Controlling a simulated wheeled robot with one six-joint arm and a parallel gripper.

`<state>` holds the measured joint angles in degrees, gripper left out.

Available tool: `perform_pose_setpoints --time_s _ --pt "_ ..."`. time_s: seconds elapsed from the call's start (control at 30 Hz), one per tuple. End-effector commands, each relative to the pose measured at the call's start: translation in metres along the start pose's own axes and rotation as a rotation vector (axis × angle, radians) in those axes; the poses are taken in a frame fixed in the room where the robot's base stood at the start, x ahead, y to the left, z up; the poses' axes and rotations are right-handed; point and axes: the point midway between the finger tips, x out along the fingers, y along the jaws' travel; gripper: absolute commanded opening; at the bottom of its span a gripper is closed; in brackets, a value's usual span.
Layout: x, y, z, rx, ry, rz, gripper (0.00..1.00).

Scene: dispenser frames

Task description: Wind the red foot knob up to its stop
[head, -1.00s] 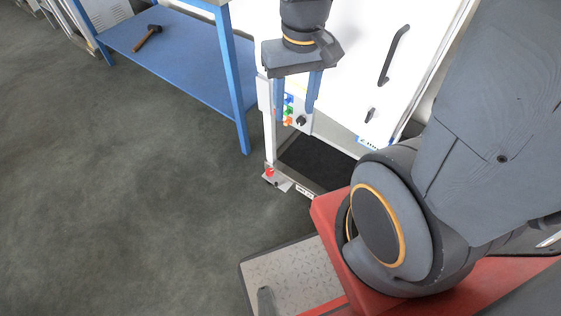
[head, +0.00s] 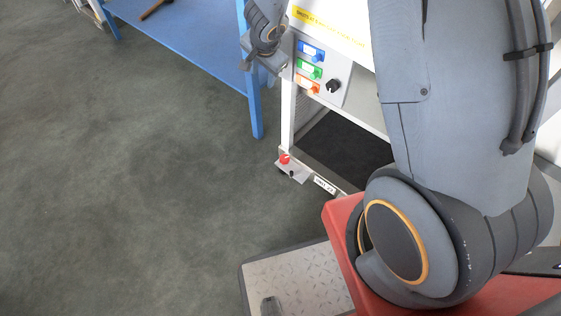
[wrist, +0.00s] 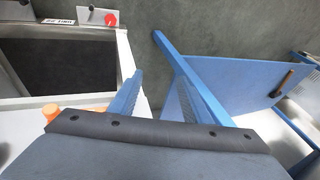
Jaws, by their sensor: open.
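The small red foot knob (head: 284,159) sits on a metal foot bracket at the lower front corner of the white unit (head: 287,122), near the floor. In the wrist view the red knob (wrist: 110,19) shows near the top, beyond the left fingertip and clear of it. My gripper (wrist: 157,76) is open and empty, its two blue fingers apart. In the head view my gripper is partly visible at the top, beside the control panel and above the knob; its fingers are hard to make out there.
The panel (head: 318,73) has blue, green and orange labelled switches and a black dial (head: 334,86). A dark recess (head: 345,145) lies low in the unit. A blue table (head: 190,40) with a hammer (wrist: 284,82) on its shelf stands left. Floor left of the knob is clear.

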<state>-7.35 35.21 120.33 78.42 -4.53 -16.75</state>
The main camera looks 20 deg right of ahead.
Motion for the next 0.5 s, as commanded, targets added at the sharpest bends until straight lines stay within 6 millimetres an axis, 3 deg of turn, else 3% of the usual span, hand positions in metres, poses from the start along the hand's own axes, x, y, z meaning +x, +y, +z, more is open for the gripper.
perform_pose_setpoints --time_s 0.03,0.1,0.27,0.5 --pt "0.036 0.006 0.002 0.045 0.021 0.025 0.44" --pt "0.069 0.013 0.001 0.113 0.053 0.061 0.44" --pt "0.142 0.039 0.006 0.258 0.123 0.164 0.44" --pt "0.241 0.093 0.033 0.463 0.202 0.36 0.44"
